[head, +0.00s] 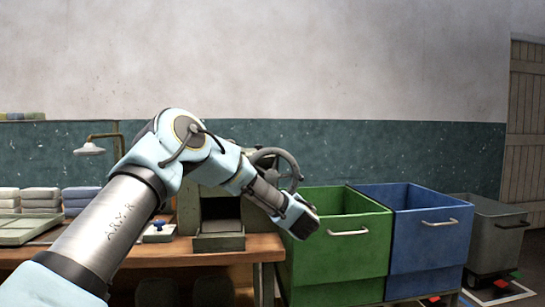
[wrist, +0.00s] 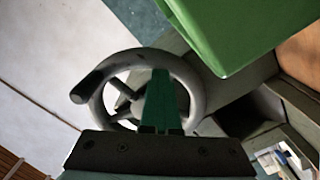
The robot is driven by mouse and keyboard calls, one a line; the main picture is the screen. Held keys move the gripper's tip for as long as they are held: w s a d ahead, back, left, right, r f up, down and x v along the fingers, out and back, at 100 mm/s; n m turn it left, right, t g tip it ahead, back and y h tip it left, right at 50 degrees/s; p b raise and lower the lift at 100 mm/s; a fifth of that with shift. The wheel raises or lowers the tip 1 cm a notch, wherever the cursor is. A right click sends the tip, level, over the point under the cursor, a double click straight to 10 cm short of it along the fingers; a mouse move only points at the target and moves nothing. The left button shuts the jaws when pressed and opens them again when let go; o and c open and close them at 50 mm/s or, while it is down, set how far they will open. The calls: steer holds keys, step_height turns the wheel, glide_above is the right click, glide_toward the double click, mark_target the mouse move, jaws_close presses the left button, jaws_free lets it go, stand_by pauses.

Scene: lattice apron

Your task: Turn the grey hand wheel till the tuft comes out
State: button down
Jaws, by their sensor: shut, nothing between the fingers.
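The grey hand wheel (head: 292,168) is on the right side of a grey-green machine (head: 216,208), partly hidden behind my arm in the head view. In the wrist view the wheel (wrist: 190,75) shows its round rim, spokes and a dark handle (wrist: 92,85) at the upper left of the rim. My gripper (wrist: 160,72) is shut and empty, its green fingers together in front of the wheel's middle. I cannot tell whether they touch it. In the head view my gripper (head: 304,222) is low beside the green bin. No tuft shows in either view.
The green bin (head: 340,262) stands close right of the machine; it also fills the top right of the wrist view (wrist: 235,30). A blue bin (head: 425,245) and grey bin (head: 495,240) stand farther right. An open tray (head: 218,242) sits below the machine's dark opening on the wooden bench (head: 262,246).

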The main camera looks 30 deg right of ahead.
steer(key=a+f+b, duration=0.1)
steer(key=w+a+f+b, duration=0.1)
steer(key=a, duration=0.1)
steer(key=shift+w, duration=0.15)
stand_by(0.4)
steer(key=c, duration=0.7)
jaws_free()
